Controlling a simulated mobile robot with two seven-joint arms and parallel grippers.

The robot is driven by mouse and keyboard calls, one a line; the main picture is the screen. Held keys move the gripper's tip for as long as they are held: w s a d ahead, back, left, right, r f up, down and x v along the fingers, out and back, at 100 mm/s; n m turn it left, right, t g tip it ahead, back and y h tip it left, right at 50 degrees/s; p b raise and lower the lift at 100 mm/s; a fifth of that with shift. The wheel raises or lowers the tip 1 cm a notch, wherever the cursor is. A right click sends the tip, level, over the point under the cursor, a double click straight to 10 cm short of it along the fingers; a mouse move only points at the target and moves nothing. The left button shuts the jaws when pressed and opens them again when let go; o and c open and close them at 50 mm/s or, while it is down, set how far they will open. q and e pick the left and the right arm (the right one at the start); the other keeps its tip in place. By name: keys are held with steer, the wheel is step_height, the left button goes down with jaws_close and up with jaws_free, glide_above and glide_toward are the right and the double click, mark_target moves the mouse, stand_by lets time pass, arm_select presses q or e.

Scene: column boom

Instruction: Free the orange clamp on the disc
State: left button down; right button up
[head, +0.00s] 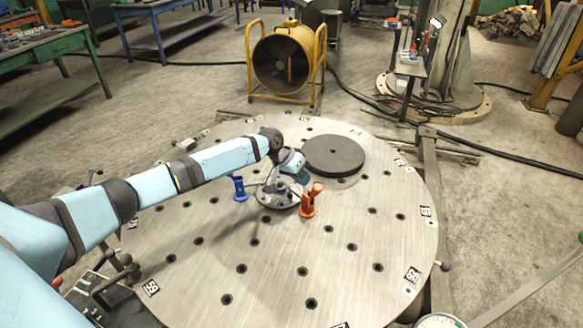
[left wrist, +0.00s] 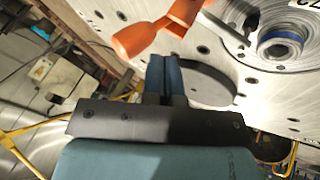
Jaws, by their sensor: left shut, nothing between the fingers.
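The orange clamp (head: 309,203) stands on the large grey disc (head: 340,270), at the right edge of a small round metal part (head: 270,197). In the left wrist view the orange clamp (left wrist: 140,38) shows its arm just beyond my fingertips. My left gripper (head: 303,178) is just behind the clamp in the head view. In the left wrist view my left gripper (left wrist: 165,62) has its two blue fingers together, with nothing between them. I cannot tell whether they touch the clamp. My right gripper is in neither view.
A blue clamp (head: 239,188) stands left of the round part. A dark round plate (head: 334,154) lies on the disc behind my gripper. The front of the disc is clear apart from its holes. A yellow-framed fan (head: 281,62) stands on the floor beyond.

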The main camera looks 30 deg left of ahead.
arm_select(q)
steer(key=shift+d+f, duration=0.15)
steer(key=shift+d, duration=0.55)
steer(key=shift+s, duration=0.1)
steer(key=shift+d+p, duration=0.2)
steer(key=shift+p, duration=0.4)
steer(key=shift+s+d+y+p, duration=0.1)
steer(key=shift+d+y+p, duration=0.1)
steer(key=shift+y+p, duration=0.2)
steer(key=s+d+f+m+y+p, duration=0.1)
steer(key=d+f+y+p, duration=0.2)
steer(key=d+p, duration=0.3)
steer(key=shift+s+t+p, duration=0.35)
steer(key=shift+t+p, duration=0.05)
steer(key=shift+p, duration=0.9)
steer(key=shift+d, duration=0.1)
